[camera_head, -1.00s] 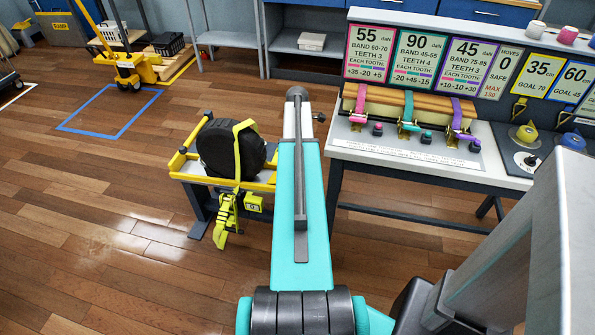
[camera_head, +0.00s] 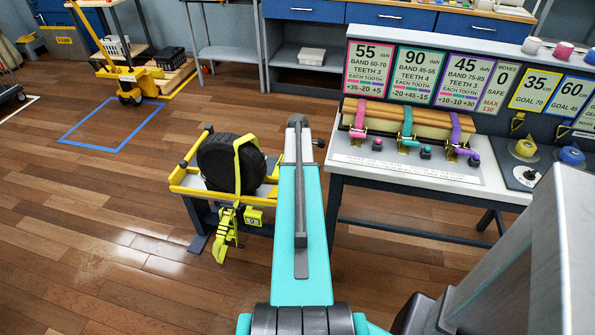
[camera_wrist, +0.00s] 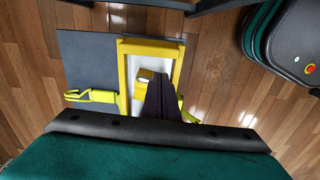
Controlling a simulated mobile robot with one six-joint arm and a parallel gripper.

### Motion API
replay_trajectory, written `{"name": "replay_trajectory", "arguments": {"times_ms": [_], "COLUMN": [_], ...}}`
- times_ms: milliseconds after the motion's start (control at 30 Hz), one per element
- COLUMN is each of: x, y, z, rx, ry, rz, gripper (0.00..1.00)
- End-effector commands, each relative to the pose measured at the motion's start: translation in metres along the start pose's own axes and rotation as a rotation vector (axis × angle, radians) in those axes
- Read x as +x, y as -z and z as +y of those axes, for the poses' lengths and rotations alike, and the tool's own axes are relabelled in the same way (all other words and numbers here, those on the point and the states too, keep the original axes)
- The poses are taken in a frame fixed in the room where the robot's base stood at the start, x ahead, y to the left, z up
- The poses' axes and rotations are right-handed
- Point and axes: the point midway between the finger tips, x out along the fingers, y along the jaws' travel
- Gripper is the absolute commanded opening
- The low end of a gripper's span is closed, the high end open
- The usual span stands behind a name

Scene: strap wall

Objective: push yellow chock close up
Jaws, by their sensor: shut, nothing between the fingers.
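In the head view, a black tyre (camera_head: 231,163) stands on a low stand with a yellow frame (camera_head: 183,183). A yellow strap (camera_head: 240,165) runs over it, with a yellow ratchet (camera_head: 226,235) hanging in front. My gripper is hidden behind my teal arm there. In the wrist view, my shut gripper (camera_wrist: 160,80) shows as dark fingers over the yellow frame (camera_wrist: 123,70). A small yellow block (camera_wrist: 146,75) sits by the fingertips and may be the chock; I cannot tell if they touch. Yellow strap hardware (camera_wrist: 90,96) lies to the left.
A workbench (camera_head: 345,172) stands to the right, with strapped wood samples (camera_head: 410,120) and number cards (camera_head: 420,75). A yellow pallet jack (camera_head: 130,85) and a blue floor square (camera_head: 85,140) are at the back left. The wooden floor left of the stand is clear.

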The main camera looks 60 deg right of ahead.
Motion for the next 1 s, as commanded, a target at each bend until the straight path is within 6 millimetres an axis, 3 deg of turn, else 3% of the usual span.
{"name": "replay_trajectory", "arguments": {"times_ms": [400, 1000], "x": [0.045, 0.05], "y": [0.0, 0.0], "z": [0.0, 0.001], "rx": [0.0, 0.003], "ry": [0.001, -0.001], "rz": [0.0, 0.0], "gripper": [0.0, 0.0]}}
